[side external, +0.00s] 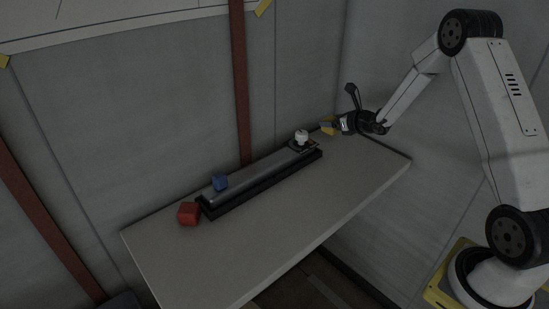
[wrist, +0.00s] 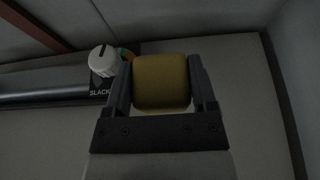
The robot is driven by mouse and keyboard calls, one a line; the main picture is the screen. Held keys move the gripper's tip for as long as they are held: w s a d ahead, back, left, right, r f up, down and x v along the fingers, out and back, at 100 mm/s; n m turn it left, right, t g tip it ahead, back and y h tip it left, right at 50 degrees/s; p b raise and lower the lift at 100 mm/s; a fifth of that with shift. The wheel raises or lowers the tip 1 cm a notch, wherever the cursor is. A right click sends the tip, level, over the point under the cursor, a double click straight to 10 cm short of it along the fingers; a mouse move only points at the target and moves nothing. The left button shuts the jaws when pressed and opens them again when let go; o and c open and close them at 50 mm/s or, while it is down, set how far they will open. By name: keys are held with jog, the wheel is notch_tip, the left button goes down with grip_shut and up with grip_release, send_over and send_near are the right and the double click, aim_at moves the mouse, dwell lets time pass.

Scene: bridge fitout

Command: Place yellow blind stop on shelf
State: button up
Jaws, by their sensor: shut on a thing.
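My gripper (side external: 340,124) is at the far right end of the shelf (side external: 290,222) in the side view. It is shut on the yellow blind stop (side external: 327,130). In the wrist view the yellow stop (wrist: 161,82) is a rounded block between the two dark fingers of my gripper (wrist: 162,88). It is close to the shelf top, but I cannot tell whether it touches it. The grey shelf surface (wrist: 255,130) shows around the fingers in the wrist view.
A dark rail (side external: 265,183) runs along the shelf, with a white knob (side external: 301,136) at its right end, close left of my gripper. The shelf's front is clear.

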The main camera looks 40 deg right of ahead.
send_over(320, 147)
jog(key=f, duration=0.5)
jog(key=shift+s+f, duration=0.2)
jog(key=shift+f, duration=0.05)
jog(key=shift+w+f, duration=0.15)
jog(key=shift+f, duration=1.7)
jog(key=shift+f, duration=0.15)
jog(key=o, duration=1.2)
jog(key=shift+w+a, duration=0.1)
